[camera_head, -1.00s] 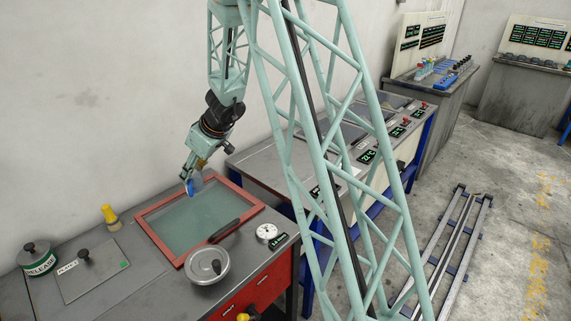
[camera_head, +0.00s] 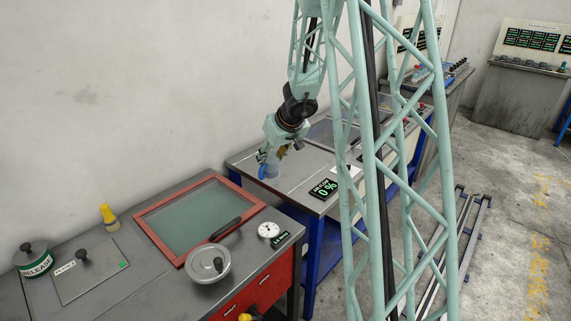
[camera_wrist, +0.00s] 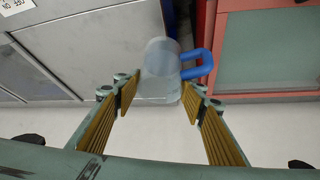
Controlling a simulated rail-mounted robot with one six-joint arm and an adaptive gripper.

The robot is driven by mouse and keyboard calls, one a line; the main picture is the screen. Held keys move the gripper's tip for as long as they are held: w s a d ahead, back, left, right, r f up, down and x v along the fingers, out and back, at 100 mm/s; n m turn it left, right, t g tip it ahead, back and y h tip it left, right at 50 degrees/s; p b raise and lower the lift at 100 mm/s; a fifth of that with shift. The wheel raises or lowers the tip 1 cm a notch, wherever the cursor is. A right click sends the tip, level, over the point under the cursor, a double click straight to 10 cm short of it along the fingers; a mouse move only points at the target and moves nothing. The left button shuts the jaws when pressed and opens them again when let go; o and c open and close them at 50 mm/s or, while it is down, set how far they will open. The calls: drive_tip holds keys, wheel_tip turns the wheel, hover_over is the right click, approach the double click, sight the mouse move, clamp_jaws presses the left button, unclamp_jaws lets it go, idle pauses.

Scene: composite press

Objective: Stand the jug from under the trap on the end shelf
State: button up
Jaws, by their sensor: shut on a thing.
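The jug (camera_head: 272,168) is clear and see-through, with a blue handle. My gripper (camera_head: 268,153) is shut on it and holds it in the air near the left end of the grey bench in the head view. In the wrist view the jug (camera_wrist: 160,65) sits between and just beyond the fingertips of my gripper (camera_wrist: 157,92), its blue handle pointing right. The jug looks empty, but I cannot tell for sure. I cannot make out with certainty which surface is the end shelf, and I see no trap that I can name.
The grey bench (camera_head: 300,180) with a percent display (camera_head: 325,188) lies below and right. A red-framed glass panel (camera_head: 190,222), a round lidded pan (camera_head: 207,263), a dial (camera_head: 269,230) and a yellow-capped bottle (camera_head: 107,214) are on the left bench. Floor rails (camera_head: 470,235) run at the right.

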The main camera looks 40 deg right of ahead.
drive_tip(key=s+d+m+h, duration=0.1)
drive_tip(key=s+d+m, duration=0.2)
drive_tip(key=s+d, duration=0.4)
drive_tip(key=shift+s+d+f+g+h+b, duration=0.15)
drive_tip(key=shift+s+d+g+h+b, duration=0.25)
drive_tip(key=shift+d, duration=0.75)
drive_tip(key=shift+w, duration=0.2)
drive_tip(key=w+d+p, duration=0.4)
drive_tip(key=w, duration=0.2)
drive_tip(key=w+d+f+p, duration=0.1)
drive_tip(key=w+d+p, duration=0.3)
drive_tip(key=w, duration=0.3)
drive_tip(key=shift+w+f+p, duration=0.25)
drive_tip(key=shift+p, duration=0.5)
drive_tip(key=shift+f, duration=0.1)
drive_tip(key=shift+f+b, duration=1)
drive_tip(key=shift+f, duration=0.65)
